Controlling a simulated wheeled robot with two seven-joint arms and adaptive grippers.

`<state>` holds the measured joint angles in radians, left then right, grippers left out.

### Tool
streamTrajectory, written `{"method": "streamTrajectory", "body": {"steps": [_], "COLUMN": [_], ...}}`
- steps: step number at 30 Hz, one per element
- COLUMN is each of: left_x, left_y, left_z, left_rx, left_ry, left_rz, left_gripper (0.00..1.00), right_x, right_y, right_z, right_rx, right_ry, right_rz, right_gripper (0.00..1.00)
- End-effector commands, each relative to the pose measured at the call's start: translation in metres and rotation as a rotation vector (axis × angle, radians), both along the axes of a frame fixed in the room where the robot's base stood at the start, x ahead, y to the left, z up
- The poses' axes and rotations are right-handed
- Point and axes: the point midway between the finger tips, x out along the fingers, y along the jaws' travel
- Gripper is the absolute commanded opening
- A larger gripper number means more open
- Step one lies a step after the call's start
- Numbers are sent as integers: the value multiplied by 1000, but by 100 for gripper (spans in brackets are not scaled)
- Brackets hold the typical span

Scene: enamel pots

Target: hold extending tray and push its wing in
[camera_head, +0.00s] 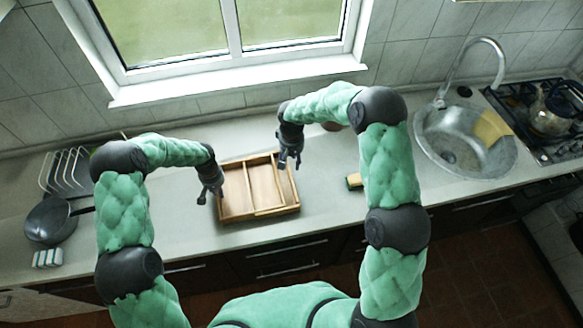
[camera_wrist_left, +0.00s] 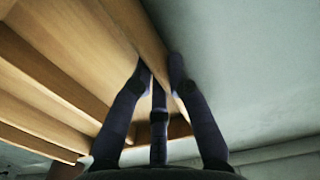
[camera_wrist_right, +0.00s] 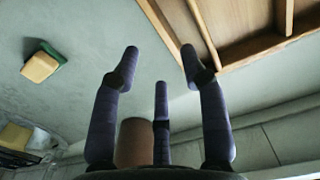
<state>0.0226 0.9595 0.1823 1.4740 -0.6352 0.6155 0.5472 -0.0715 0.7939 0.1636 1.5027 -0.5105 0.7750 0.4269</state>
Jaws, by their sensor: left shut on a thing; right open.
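The wooden extending tray (camera_head: 287,209) lies on the counter in front of me, with long compartments split by thin dividers. My left gripper (camera_head: 211,194) is at its left side. In the left wrist view the left fingers (camera_wrist_left: 158,85) are shut on the tray's side wall (camera_wrist_left: 146,30), with fingers on both sides of it. My right gripper (camera_head: 290,160) is open and empty near the tray's far right corner. In the right wrist view the open right fingers (camera_wrist_right: 160,65) are beside the tray's edge (camera_wrist_right: 163,25). The wing's exact seam is hard to make out.
A yellow and green sponge (camera_head: 354,181) lies right of the tray; it also shows in the right wrist view (camera_wrist_right: 41,64). A brown round thing (camera_wrist_right: 134,142) stands behind the right fingers. A dark pan (camera_head: 50,220) and dish rack (camera_head: 66,172) are left; the sink (camera_head: 450,158) is right.

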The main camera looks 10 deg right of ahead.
Motion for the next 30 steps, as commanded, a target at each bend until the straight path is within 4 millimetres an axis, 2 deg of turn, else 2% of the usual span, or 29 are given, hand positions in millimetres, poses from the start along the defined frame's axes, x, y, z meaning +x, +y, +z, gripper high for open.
{"method": "streamTrajectory", "body": {"steps": [3, 6, 16, 17, 20, 21, 23, 26, 30], "left_x": [0, 0, 0, 0, 0, 0, 0, 0, 0], "left_y": [0, 0, 0, 0, 0, 0, 0, 0, 0], "left_z": [0, 0, 0, 0, 0, 0, 0, 0, 0], "left_rx": [0, 0, 0, 0, 0, 0, 0, 0, 0], "left_ry": [1, 1, 1, 1, 1, 1, 1, 1, 1], "left_rz": [0, 0, 0, 0, 0, 0, 0, 0, 0], "left_gripper": [0, 0, 0, 0, 0, 0, 0, 0, 0], "right_x": [0, 0, 0, 0, 0, 0, -1, -1, -2], "right_y": [0, 0, 0, 0, -2, -5, -11, -27, -53], "right_z": [15, 21, 24, 24, 24, 23, 22, 19, 15], "right_rx": [-1, 0, 0, 0, 5, 11, 27, 69, 143], "right_ry": [-1, 0, 1, 1, 4, 7, 19, 48, 114], "right_rz": [0, -1, 0, 0, -25, -55, -132, -340, -724], "right_gripper": [44, 44, 44, 38, 10, 0, 0, 0, 0]}}
